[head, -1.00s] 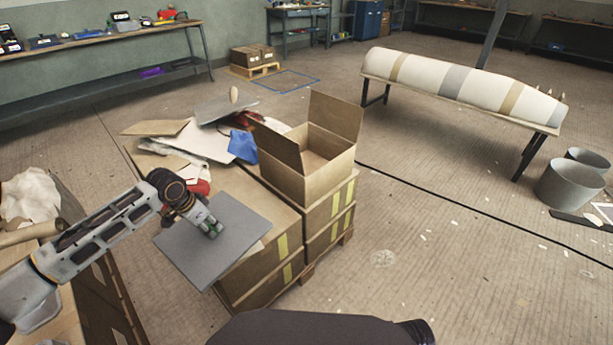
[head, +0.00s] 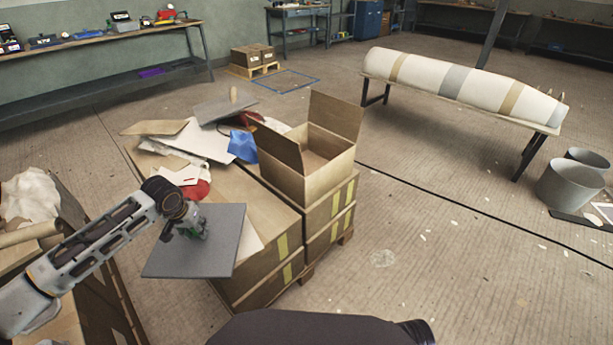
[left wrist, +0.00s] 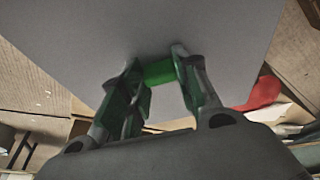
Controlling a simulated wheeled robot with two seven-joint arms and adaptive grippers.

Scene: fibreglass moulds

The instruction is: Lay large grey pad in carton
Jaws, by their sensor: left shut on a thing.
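The large grey pad (head: 215,260) is a flat square sheet in my left gripper (head: 192,232), held over the near left corner of the stacked boxes. In the left wrist view the pad (left wrist: 150,30) fills the upper middle, and the fingers (left wrist: 160,72) are shut on a green piece at its face. The open carton (head: 305,180) stands on the boxes to the right of the pad, its flaps up. The part of its inside that shows looks bare; its floor is partly hidden by the walls. My right gripper is not in view.
Loose sheets (head: 195,142), a blue cloth (head: 243,146) and red items lie on the boxes behind the pad. Taped closed boxes (head: 325,215) bear the carton. A long wrapped mould (head: 460,82) lies on a stand at the right. The floor between is open.

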